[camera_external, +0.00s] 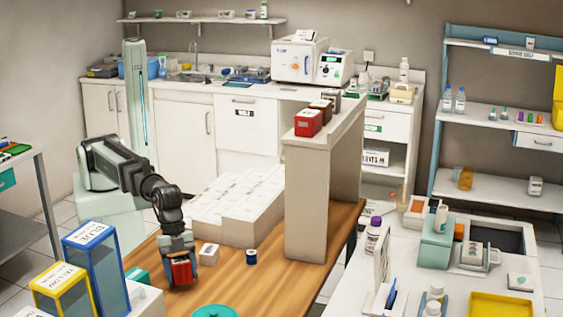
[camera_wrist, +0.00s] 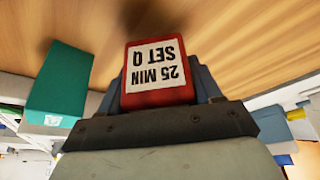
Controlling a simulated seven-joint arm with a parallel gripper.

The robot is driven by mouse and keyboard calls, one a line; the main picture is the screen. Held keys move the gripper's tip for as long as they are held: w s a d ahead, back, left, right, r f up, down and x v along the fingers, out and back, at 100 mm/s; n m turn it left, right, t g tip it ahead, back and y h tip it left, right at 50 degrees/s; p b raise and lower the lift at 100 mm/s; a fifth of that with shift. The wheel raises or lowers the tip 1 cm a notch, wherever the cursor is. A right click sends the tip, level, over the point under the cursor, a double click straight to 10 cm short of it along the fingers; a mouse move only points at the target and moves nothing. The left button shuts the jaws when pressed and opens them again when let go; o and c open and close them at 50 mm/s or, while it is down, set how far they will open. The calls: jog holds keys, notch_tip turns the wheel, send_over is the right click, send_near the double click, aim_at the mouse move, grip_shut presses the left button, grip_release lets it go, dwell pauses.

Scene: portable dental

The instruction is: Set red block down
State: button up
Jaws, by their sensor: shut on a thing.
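My gripper (camera_external: 179,262) points down near the front left of the wooden table (camera_external: 290,262). It is shut on a red block (camera_external: 181,273). In the wrist view the red block (camera_wrist: 159,50) sits between the fingers, its white label reading "25 MIN SET Q" upside down. Wood shows beyond it in that view. The block is close to the tabletop, but I cannot tell whether it touches. Another red block (camera_external: 308,123) stands on top of the beige stand, in a row with a brown block (camera_external: 321,107) and a dark block (camera_external: 331,96).
A cream block (camera_external: 209,254) and a dark blue round item (camera_external: 252,257) stand right of my gripper. A teal block (camera_wrist: 61,92) is close on the left. White labelled boxes (camera_external: 240,205) and the stand (camera_external: 307,200) rise behind. Blue (camera_external: 97,262) and yellow bins stand front left.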

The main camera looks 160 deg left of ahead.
aim_at(182, 280)
jog(key=shift+f, duration=1.35)
jog(key=shift+f, duration=0.2)
jog(key=o, duration=1.1)
jog(key=shift+r, duration=0.15)
jog(key=v, duration=1.2)
jog(key=shift+r, duration=0.1)
